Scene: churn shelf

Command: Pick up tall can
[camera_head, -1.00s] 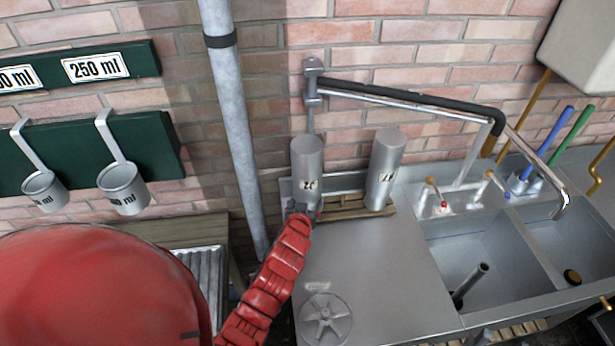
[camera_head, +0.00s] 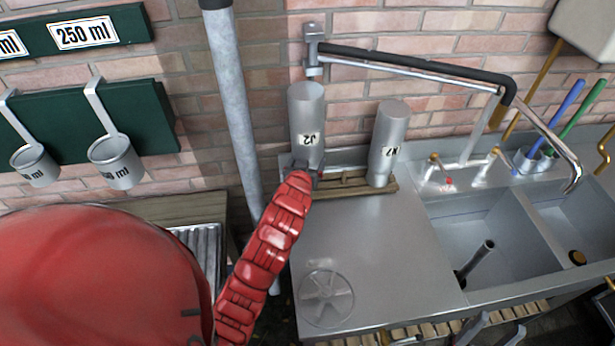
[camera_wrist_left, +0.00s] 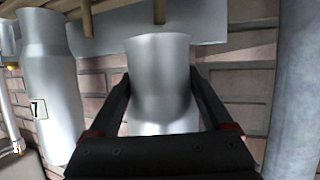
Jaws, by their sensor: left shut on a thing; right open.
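A second tall can (camera_head: 388,140) stands on the wooden rack (camera_head: 345,188) to the right. My right gripper (camera_head: 494,332) is open and empty at the bottom right edge, partly cut off.
A pipe (camera_head: 235,110) runs vertically just left of the held can. A black-and-steel swing tap (camera_head: 420,62) reaches rightward over the sink (camera_head: 480,225). Measuring cups (camera_head: 117,162) hang on a green board at left. The counter (camera_head: 370,235) in front is clear.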

